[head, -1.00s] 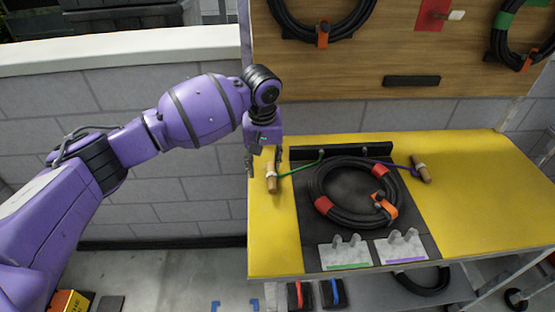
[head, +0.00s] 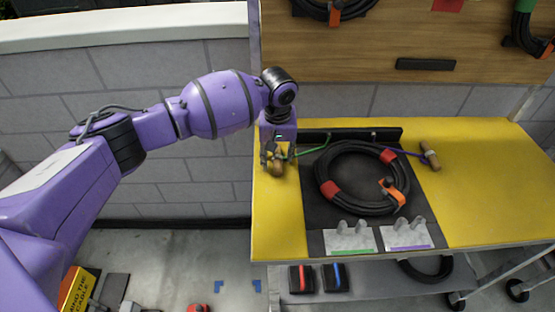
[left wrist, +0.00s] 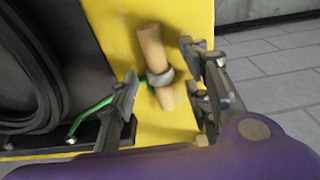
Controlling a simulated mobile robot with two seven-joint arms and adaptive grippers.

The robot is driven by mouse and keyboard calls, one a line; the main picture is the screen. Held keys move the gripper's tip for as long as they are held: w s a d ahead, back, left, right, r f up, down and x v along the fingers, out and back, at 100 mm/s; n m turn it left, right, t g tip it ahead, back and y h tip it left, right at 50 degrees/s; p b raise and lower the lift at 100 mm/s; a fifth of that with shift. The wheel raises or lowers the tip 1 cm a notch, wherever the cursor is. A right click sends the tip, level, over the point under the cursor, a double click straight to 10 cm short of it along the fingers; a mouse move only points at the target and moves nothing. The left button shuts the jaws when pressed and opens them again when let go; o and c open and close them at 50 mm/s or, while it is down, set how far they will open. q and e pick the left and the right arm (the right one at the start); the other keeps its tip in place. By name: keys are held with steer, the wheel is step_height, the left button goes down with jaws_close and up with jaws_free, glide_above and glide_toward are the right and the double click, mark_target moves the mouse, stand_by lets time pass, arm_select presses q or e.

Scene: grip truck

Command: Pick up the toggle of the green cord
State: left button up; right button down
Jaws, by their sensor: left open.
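The green cord (head: 312,149) runs from the black bar at the table's back to a wooden toggle (head: 278,168) near the table's left edge. In the left wrist view the toggle (left wrist: 155,62) is a tan peg with a grey band, lying on the yellow top. My left gripper (head: 275,160) is over it in the head view, partly hiding it. In the left wrist view my left gripper (left wrist: 165,95) is open, with fingers on both sides of the toggle and gaps visible. The green cord (left wrist: 92,113) passes by one finger. My right gripper is not in view.
A second toggle (head: 430,155) with a purple cord lies to the right. Two grey holders (head: 350,237) (head: 408,233) stand at the front. The yellow table's (head: 490,190) right side is clear.

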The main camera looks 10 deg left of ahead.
arm_select(q)
steer(key=shift+c, duration=0.4)
jaws_close()
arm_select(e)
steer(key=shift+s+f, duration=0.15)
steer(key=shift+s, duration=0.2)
